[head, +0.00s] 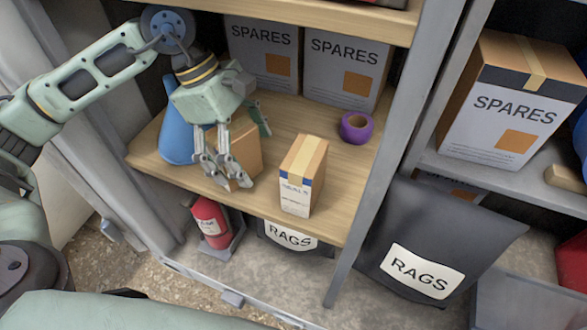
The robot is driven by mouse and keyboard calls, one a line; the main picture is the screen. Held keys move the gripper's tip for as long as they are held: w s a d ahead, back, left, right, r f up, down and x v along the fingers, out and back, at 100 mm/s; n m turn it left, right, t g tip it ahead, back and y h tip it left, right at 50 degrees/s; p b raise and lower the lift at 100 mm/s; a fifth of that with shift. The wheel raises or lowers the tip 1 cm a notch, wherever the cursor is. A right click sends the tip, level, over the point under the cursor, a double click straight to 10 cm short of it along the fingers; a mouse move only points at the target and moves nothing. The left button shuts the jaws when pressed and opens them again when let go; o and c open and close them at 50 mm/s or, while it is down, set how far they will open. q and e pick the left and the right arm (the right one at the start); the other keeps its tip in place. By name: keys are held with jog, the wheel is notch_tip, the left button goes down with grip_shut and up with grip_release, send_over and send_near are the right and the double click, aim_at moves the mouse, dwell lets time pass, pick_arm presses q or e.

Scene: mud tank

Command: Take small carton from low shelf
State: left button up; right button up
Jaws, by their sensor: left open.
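A small carton (303,178) with a white front, blue band and tan tape stands upright near the front edge of the wooden low shelf (155,150). Its label seems to read SEALS. A plain brown carton (245,143) stands to its left, partly hidden by my left gripper. My left gripper (249,157) is open, with its fingers pointing down at the brown carton and overlapping it in the view. I cannot tell whether they touch it. The gripper is left of the small carton and apart from it. My right gripper is not in view.
A blue object (177,138) stands left of the gripper. A purple tape roll (356,127) lies right of the cartons. Two SPARES boxes (345,68) stand behind. A grey upright (385,180) bounds the shelf on the right. A red extinguisher (209,220) stands below.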

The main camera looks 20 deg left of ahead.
pick_arm(q)
jog(key=p, duration=0.2)
send_near(318, 193)
jog(key=a+f, duration=0.3)
jog(key=shift+f, duration=0.25)
jog(key=d+p, duration=0.1)
jog(key=d, duration=0.1)
jog(key=d+p, duration=0.1)
jog(key=d, duration=0.2)
jog(key=shift+s+f, duration=0.15)
jog(key=shift+f, duration=0.05)
jog(key=shift+d+f, duration=0.15)
jog(key=shift+f, duration=0.3)
jog(key=c, duration=1.4)
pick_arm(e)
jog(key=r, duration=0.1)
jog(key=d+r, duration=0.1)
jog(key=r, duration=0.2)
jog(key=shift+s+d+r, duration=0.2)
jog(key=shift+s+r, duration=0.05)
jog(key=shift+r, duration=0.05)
